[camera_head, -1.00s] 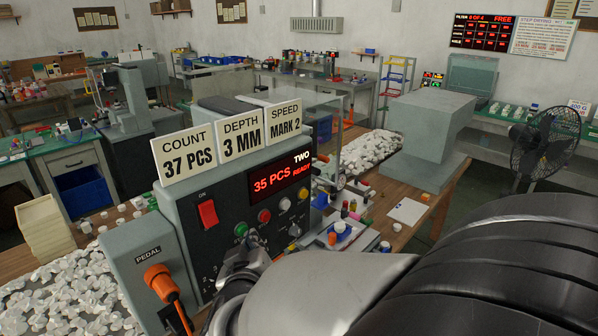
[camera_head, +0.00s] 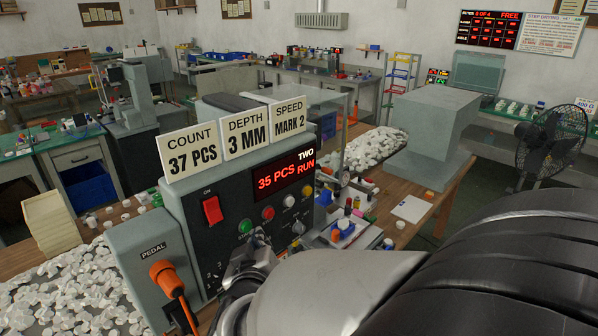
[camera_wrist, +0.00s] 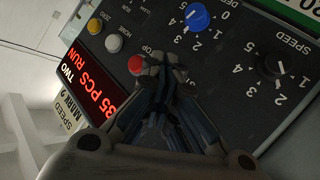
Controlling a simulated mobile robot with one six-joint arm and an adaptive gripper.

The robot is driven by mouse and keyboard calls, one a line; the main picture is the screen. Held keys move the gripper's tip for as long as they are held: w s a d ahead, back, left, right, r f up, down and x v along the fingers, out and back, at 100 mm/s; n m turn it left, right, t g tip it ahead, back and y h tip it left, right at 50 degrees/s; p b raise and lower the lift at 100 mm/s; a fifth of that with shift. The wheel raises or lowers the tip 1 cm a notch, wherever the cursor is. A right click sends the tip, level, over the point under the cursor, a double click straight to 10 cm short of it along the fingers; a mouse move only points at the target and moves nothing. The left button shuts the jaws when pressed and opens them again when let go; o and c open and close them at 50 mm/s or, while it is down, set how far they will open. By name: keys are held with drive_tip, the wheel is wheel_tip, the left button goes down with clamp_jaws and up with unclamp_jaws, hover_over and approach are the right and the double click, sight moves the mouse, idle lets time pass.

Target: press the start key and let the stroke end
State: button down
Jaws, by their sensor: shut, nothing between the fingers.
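The grey pad printer's control panel (camera_head: 235,235) faces me. Its red-lettered display (camera_head: 283,178) reads "35 PCS RUN" beside "TWO", and also shows in the wrist view (camera_wrist: 88,95). A green key (camera_head: 245,226), a red key (camera_head: 268,212), a white key and a yellow key stand in a row below it. My gripper (camera_head: 257,243) is shut and empty, its tip close to the panel just below the green key. In the wrist view the fingertips (camera_wrist: 163,68) are beside the red key (camera_wrist: 136,64) and hide the green key. Contact cannot be told.
Signs on top read "COUNT 37 PCS" (camera_head: 193,150), "DEPTH 3 MM" and "SPEED MARK 2". A red rocker switch (camera_head: 212,210) and a pedal box (camera_head: 150,265) with an orange plug are left of my gripper. A blue knob (camera_wrist: 197,18) and a black speed knob (camera_wrist: 270,66) are nearby.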

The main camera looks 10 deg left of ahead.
drive_tip(key=shift+s+d, duration=0.15)
drive_tip(key=shift+d, duration=0.15)
drive_tip(key=shift+s+d, duration=0.95)
drive_tip(key=shift+d, duration=0.2)
drive_tip(key=shift+s+d, duration=0.9)
drive_tip(key=shift+d, duration=0.25)
drive_tip(key=s+d+m+g+h, duration=0.2)
drive_tip(key=s+d+m+g, duration=0.5)
drive_tip(key=s+d, duration=1.4)
drive_tip(key=d+g, duration=0.1)
drive_tip(key=g, duration=0.1)
drive_tip(key=shift+s+d+r+g, duration=0.15)
drive_tip(key=shift+d+g, duration=0.15)
drive_tip(key=shift+g, duration=0.1)
idle(2.4)
